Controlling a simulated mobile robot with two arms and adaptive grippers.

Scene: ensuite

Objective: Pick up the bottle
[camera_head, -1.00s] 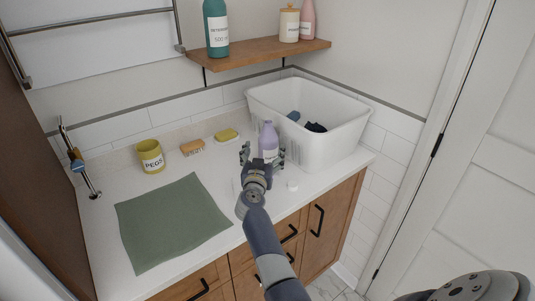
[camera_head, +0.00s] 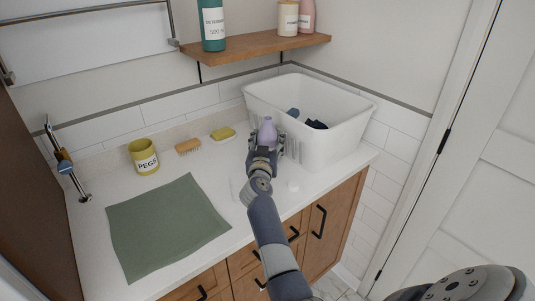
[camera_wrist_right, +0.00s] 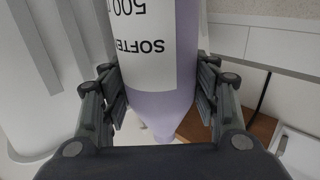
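The lilac bottle (camera_head: 267,133) stands upright on the white counter in front of the white basket. It also shows upside down in the right wrist view (camera_wrist_right: 165,105), with a white label reading "SOFTE…" and "500". My right gripper (camera_head: 266,146) is open around the bottle, one finger on each side. In the right wrist view the fingers (camera_wrist_right: 160,90) flank the bottle's sides closely; firm contact cannot be made out. The gripper and wrist hide the lower bottle in the head view. My left gripper is not in view.
The basket (camera_head: 335,135) with dark cloth stands close behind the bottle. A small white cap-like thing (camera_head: 293,185) lies right of the wrist. The yellow pegs pot (camera_head: 144,160), brush (camera_head: 188,147), yellow sponge (camera_head: 222,133) and green cloth (camera_head: 165,225) lie left. A wooden shelf (camera_head: 250,48) hangs above.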

